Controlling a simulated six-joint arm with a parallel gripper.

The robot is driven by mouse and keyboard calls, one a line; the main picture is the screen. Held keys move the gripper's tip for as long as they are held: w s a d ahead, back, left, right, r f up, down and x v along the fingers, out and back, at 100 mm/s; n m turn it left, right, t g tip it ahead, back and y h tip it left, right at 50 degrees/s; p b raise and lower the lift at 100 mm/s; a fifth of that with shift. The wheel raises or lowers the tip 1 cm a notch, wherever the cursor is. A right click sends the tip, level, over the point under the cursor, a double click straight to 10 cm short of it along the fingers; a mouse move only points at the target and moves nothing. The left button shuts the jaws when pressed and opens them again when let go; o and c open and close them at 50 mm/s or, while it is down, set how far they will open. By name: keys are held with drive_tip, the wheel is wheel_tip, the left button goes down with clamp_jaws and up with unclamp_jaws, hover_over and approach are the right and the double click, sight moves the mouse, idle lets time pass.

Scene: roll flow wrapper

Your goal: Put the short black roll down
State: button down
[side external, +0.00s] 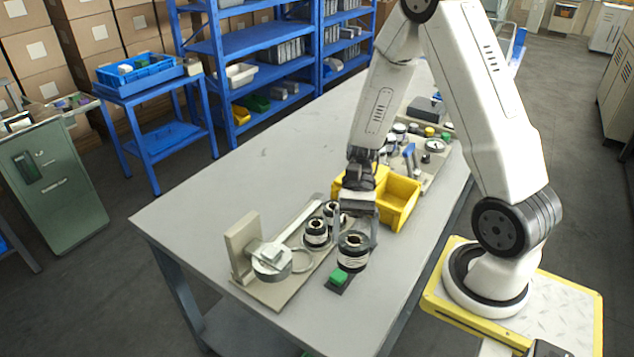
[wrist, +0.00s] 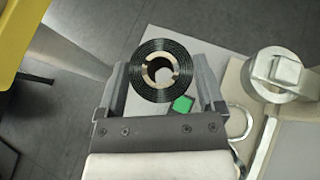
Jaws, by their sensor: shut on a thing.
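My gripper (side external: 356,228) points down near the table's front end and is shut on a black roll (side external: 353,252) with a pale band around its side. In the wrist view the roll (wrist: 160,78) sits between the two fingers, its pale core ring facing the camera. A green block (side external: 338,276) on a dark strip lies just in front of the held roll. I cannot tell whether the held roll touches the table.
The fixture (side external: 240,250) has an upright plate, a round metal head and a beige base at left. Yellow bins (side external: 400,200) stand behind my gripper, with several small parts farther back. The left part of the grey table (side external: 215,205) is clear.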

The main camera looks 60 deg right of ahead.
drive_tip(key=s+d+r+n+g+h, duration=0.1)
drive_tip(key=s+d+n+g+h, duration=0.2)
drive_tip(key=s+d+n+h, duration=0.35)
drive_tip(key=s+d+r+n+g+h, duration=0.1)
drive_tip(key=s+d+n+g+h, duration=0.15)
drive_tip(key=d+n+h, duration=0.75)
drive_tip(key=d+n+t+h, duration=0.1)
drive_tip(key=n, duration=0.1)
drive_tip(key=w+d+r+n+t+h, duration=0.1)
drive_tip(key=d+n+t, duration=0.1)
drive_tip(key=n, duration=0.1)
drive_tip(key=w+d+r+n+t+h, duration=0.1)
drive_tip(key=d+n, duration=0.1)
drive_tip(key=shift+r+n+t, duration=0.1)
drive_tip(key=shift+n+t, duration=0.15)
drive_tip(key=shift+t, duration=0.1)
drive_tip(key=w+d+f, duration=0.8)
drive_tip(key=w+f, duration=0.1)
drive_tip(key=w, duration=0.1)
drive_tip(key=shift+w+f, duration=0.2)
drive_tip(key=shift+w, duration=0.05)
